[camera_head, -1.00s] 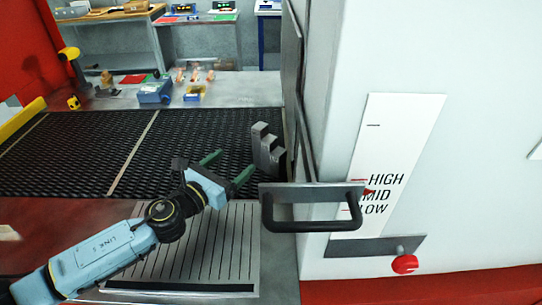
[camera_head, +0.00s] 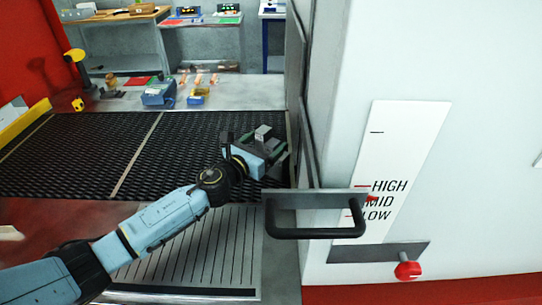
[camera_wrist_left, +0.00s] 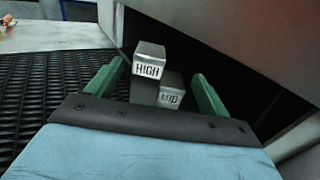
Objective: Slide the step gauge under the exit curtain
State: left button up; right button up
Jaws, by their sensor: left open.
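The step gauge (camera_wrist_left: 150,64) is a grey metal stepped block on the black mesh belt (camera_head: 75,150). The exit curtain (camera_wrist_left: 215,45) seems to be the grey panel close to the right of the gauge. My right gripper is not in view.
A white housing (camera_head: 460,80) with a HIGH/MID/LOW scale (camera_head: 395,150) and a black handle (camera_head: 315,232) stands at right. A grooved plate (camera_head: 205,255) lies in front of the belt. The belt left of my gripper is clear.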

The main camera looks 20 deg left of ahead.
pick_arm(q)
jog(key=shift+w+d, duration=0.25)
jog(key=shift+w, duration=0.45)
jog(key=c, duration=1.7)
grip_shut()
